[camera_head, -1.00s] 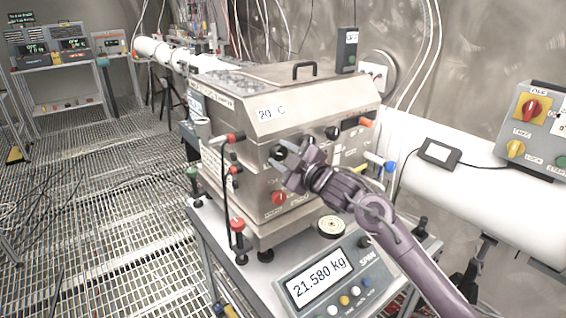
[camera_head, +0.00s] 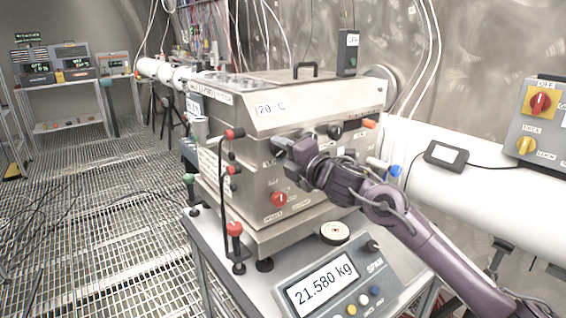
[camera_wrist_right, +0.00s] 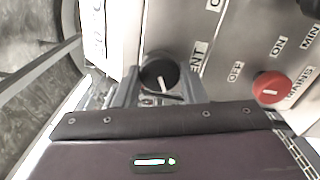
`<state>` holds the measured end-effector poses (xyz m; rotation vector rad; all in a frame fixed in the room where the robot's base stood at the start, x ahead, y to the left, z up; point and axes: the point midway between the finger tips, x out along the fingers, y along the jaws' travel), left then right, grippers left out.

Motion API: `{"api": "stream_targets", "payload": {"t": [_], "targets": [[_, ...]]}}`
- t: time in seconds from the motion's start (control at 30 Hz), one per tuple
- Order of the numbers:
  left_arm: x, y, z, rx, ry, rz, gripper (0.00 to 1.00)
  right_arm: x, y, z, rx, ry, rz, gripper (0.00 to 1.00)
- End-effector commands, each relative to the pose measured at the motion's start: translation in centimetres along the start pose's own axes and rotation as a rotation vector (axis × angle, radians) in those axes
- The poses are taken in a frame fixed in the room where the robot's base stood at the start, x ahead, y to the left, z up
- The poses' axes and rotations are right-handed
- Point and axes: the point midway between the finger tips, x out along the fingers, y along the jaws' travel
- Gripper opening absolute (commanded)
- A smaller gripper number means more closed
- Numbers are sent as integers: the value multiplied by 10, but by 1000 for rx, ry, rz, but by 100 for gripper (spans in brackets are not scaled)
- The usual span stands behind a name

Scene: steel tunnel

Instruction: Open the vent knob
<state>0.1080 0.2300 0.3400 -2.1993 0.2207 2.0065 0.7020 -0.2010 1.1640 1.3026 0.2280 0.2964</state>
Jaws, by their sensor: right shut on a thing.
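The vent knob (camera_wrist_right: 156,72) is a round black dial with a white pointer line, on the steel front panel next to a label that ends in "ENT". In the wrist view it sits between the fingers of my right gripper (camera_wrist_right: 161,88), which is shut on it. The pointer line slants down to the right in that view. In the head view my right gripper (camera_head: 287,147) is against the front of the steel box (camera_head: 315,105) and hides the knob. My left gripper is not in view.
A red mains knob (camera_head: 279,200) is below my gripper; it also shows in the wrist view (camera_wrist_right: 271,88). Another black knob (camera_head: 334,131) is to the right. A scale display reading 21.580 kg (camera_head: 322,284) and a small round disc (camera_head: 335,232) are in front of the box.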

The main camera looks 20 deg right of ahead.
Motion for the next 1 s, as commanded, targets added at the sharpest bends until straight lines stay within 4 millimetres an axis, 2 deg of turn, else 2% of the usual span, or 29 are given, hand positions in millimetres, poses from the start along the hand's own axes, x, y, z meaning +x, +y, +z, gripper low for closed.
{"api": "stream_targets", "payload": {"t": [0.03, 0.5, 0.63, 1.0], "targets": [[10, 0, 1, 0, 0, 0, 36, 0, -5, -2, -48, 1, -1, 15], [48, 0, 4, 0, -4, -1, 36, 0, -7, -1, -486, 1, -3, 15], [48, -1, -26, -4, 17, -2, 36, 0, -8, -1, -591, 4, -4, 15], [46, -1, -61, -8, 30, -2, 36, 0, -7, -1, -784, 6, -5, 15]]}}
